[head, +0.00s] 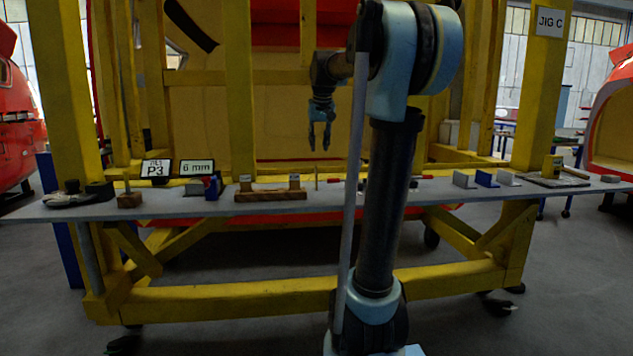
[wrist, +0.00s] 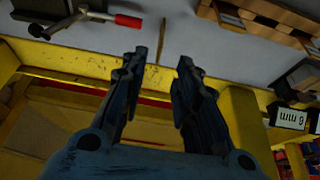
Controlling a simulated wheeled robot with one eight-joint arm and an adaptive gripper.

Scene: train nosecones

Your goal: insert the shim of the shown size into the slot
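A dark display reading "6 mm" (head: 197,167) stands on the left of the grey shelf; it shows upside down in the wrist view (wrist: 289,117). A brown wooden rack (head: 270,195) with small upright blocks lies right of it; its edge shows in the wrist view (wrist: 270,12). I cannot tell which piece is the shim, nor make out the slot. My gripper (head: 320,145) hangs fingers down above the shelf, near the rack's right end.
The grey shelf (head: 225,207) spans the yellow frame (head: 240,90). A "P3" sign (head: 156,168) and a blue item (head: 211,187) stand left. Small angled brackets (head: 485,179) stand right. A red-handled tool (wrist: 127,20) lies on the shelf. My arm hides the shelf's middle.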

